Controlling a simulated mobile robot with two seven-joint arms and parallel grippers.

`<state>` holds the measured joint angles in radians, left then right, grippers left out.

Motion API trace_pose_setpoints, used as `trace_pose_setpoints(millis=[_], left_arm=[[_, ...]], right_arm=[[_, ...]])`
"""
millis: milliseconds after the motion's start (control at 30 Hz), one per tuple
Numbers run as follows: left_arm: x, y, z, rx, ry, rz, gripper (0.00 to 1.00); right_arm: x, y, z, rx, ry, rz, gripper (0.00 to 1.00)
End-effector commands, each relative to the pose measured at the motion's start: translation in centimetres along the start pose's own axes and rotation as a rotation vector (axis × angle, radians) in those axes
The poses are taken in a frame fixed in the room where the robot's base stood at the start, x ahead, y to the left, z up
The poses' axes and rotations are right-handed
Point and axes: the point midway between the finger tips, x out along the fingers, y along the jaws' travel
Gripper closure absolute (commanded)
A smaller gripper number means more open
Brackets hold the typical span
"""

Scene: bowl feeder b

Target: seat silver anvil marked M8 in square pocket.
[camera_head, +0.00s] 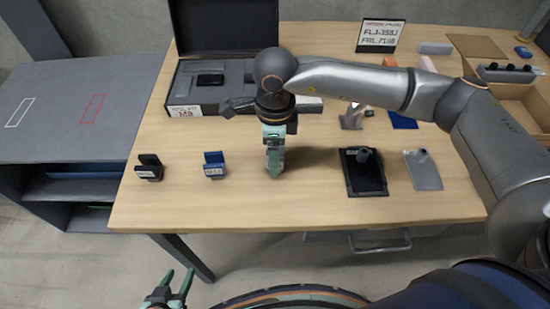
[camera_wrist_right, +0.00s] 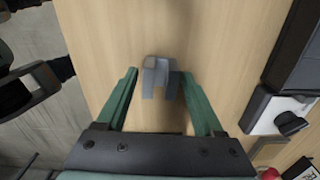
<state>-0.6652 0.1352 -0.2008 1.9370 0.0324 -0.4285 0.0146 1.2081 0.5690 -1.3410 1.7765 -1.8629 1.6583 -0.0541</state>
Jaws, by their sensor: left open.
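In the right wrist view a grey metal U-shaped piece (camera_wrist_right: 160,72), which looks like the silver anvil, stands on the wooden table. Its marking cannot be read. My right gripper (camera_wrist_right: 161,74) is open with one finger on each side of it. The left finger shows a gap; the right finger is very close, and contact cannot be told. In the head view my right gripper (camera_head: 273,172) points down at the table and hides the anvil. My left gripper (camera_head: 172,290) is open and empty before the table's front edge. No square pocket can be made out.
A black labelled block (camera_head: 149,167) and a blue one (camera_head: 214,166) stand left of my right gripper. Right of it lie a black plate (camera_head: 375,187) with a post and a silver plate (camera_head: 424,172).

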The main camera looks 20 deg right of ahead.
Motion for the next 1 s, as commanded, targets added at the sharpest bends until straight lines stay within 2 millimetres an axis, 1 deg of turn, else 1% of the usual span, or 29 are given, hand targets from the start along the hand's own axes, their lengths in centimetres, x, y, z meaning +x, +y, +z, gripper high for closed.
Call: trace_pose_setpoints(millis=[33,67,500,600,1000], left_arm=[[0.01,0.00,0.01,0.000,-0.001,0.000,0.50],[0.01,0.00,0.01,0.000,-0.001,0.000,0.50],[0.01,0.07,0.01,0.000,-0.002,0.001,0.50],[0.01,0.09,0.00,0.000,-0.002,0.002,0.50],[-0.01,0.16,-0.07,0.000,0.000,0.003,0.50]], right_arm=[[-0.03,0.00,0.02,0.000,0.000,0.000,0.38],[-0.03,0.00,0.02,0.000,0.000,0.000,0.41],[-0.05,0.00,0.02,0.000,0.000,0.000,0.90],[-0.06,0.00,0.02,0.000,0.000,0.000,1.00],[-0.15,-0.03,0.06,0.000,-0.002,-0.002,1.00]])
